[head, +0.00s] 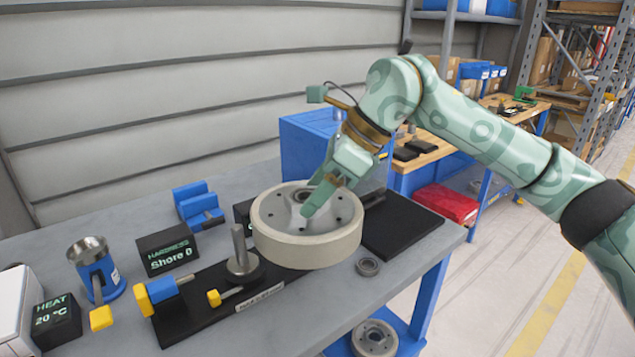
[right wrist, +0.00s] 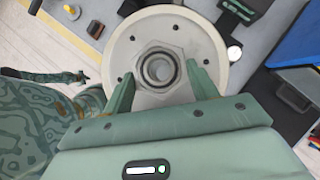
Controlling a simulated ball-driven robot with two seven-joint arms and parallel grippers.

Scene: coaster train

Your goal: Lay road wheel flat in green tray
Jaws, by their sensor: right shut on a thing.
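The road wheel (head: 290,240) is a pale, thick-rimmed wheel with a grey hub, roughly flat with a slight tilt. My right gripper (head: 320,198) comes from above and is shut on its hub. In the right wrist view the wheel (right wrist: 215,45) shows face on, with the fingers (right wrist: 160,90) on either side of the hub nut. It is over the bench's front right part; I cannot tell whether it touches anything below. I cannot make out the green tray. A small dark green arm end (right wrist: 65,77), probably my left, shows in the wrist view; its jaws are unclear.
The grey bench (head: 115,225) carries a black fixture with an upright post (head: 239,245), a hardness sign (head: 168,250), a blue clamp (head: 198,205) and a small ring (head: 368,266). A black plate (head: 405,225) lies right of the wheel. A blue box (head: 305,145) stands behind.

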